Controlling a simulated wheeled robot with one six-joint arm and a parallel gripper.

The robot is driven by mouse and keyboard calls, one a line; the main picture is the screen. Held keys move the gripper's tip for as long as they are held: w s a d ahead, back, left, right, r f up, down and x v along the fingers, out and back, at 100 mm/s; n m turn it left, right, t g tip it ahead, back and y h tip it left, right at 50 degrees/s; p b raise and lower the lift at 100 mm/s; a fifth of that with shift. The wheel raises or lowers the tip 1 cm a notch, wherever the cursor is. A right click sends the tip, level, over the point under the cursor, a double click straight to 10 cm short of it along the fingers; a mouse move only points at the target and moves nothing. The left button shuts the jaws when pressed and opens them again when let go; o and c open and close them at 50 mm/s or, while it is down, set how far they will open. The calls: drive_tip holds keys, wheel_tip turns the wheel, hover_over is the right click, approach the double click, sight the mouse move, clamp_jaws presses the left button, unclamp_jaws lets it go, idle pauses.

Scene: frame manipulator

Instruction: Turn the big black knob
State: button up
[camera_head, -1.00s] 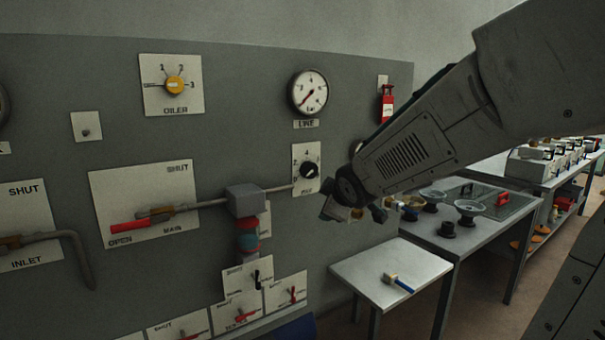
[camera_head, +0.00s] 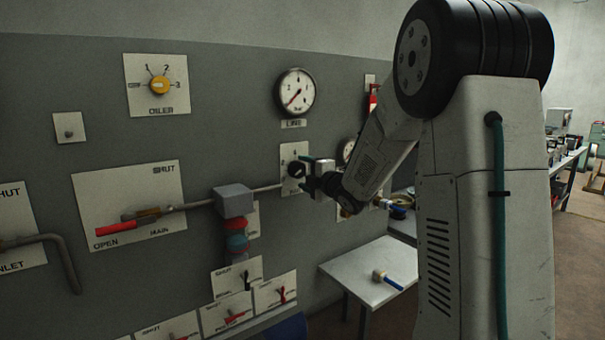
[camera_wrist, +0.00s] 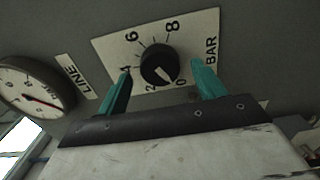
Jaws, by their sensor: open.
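The big black knob (camera_wrist: 159,63) is mounted on a white plate (camera_wrist: 203,28) marked 2, 4, 6, 8 and BAR in the wrist view. Its white pointer mark is directed towards the space between 2 and 0. My gripper (camera_wrist: 160,82) is open, with one teal finger on each side of the knob and gaps between fingers and knob. In the head view the knob (camera_head: 297,169) shows just left of my gripper (camera_head: 309,178), and the plate is partly hidden by it.
A round LINE gauge (camera_head: 294,93) is above the knob. A grey pipe block (camera_head: 234,200) and the MAIN valve lever (camera_head: 115,230) are to the left. A small table (camera_head: 350,272) holding a blue-handled tool (camera_head: 388,280) stands below right.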

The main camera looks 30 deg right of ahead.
drive_tip(key=shift+w, duration=0.75)
drive_tip(key=c, duration=1)
